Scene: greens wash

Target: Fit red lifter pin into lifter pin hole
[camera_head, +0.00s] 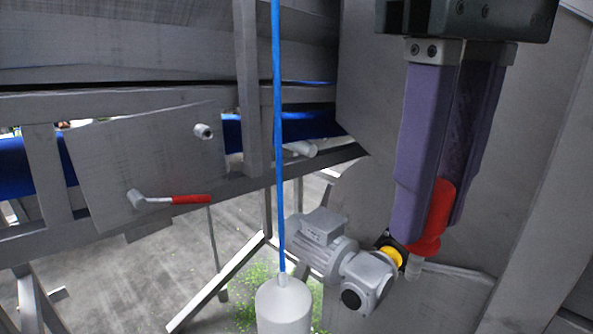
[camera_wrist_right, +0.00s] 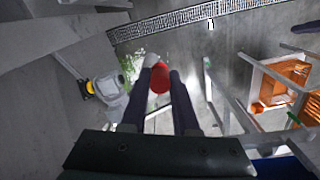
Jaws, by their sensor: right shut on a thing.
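My right gripper (camera_head: 436,215) comes down from the top right in the head view, with two long purple fingers. It is shut on the red lifter pin (camera_head: 434,226), whose red body shows between and below the fingertips, with a grey tip at its lower end. In the right wrist view the red pin (camera_wrist_right: 160,78) sits between the dark fingertips of the gripper (camera_wrist_right: 163,85), its pale tip pointing away. I cannot make out the lifter pin hole for certain. My left gripper is not in view.
A grey motor with a gearbox (camera_head: 345,262) and yellow cap sits left of the pin. A blue cable (camera_head: 279,130) runs down to a pale cylinder (camera_head: 284,305). A plate with a red-handled lever (camera_head: 190,199) is at left. Grey metal panels stand behind and right.

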